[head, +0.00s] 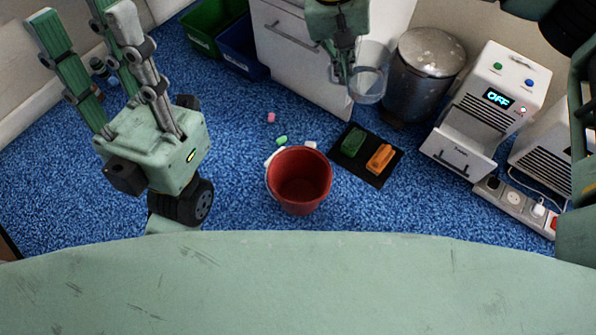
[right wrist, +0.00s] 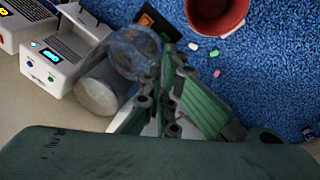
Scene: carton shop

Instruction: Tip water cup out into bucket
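The water cup (head: 371,86) is clear and see-through. My right gripper (head: 345,72) is shut on it and holds it above the floor, behind and to the right of the bucket. The cup also shows at the fingers in the right wrist view (right wrist: 136,48). I cannot tell how much water it holds or its exact tilt. The red bucket (head: 299,182) stands upright on the blue carpet and looks empty. Its rim shows at the top of the right wrist view (right wrist: 217,18). My left gripper (head: 98,60) is open and empty at the left, fingers pointing up.
A metal bin (head: 420,75) stands right of the cup, near a white cabinet (head: 305,50). A black mat (head: 365,165) with green and orange items lies right of the bucket. White appliances (head: 494,98) and a power strip (head: 515,204) are at right. Small blocks (head: 281,141) lie behind the bucket.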

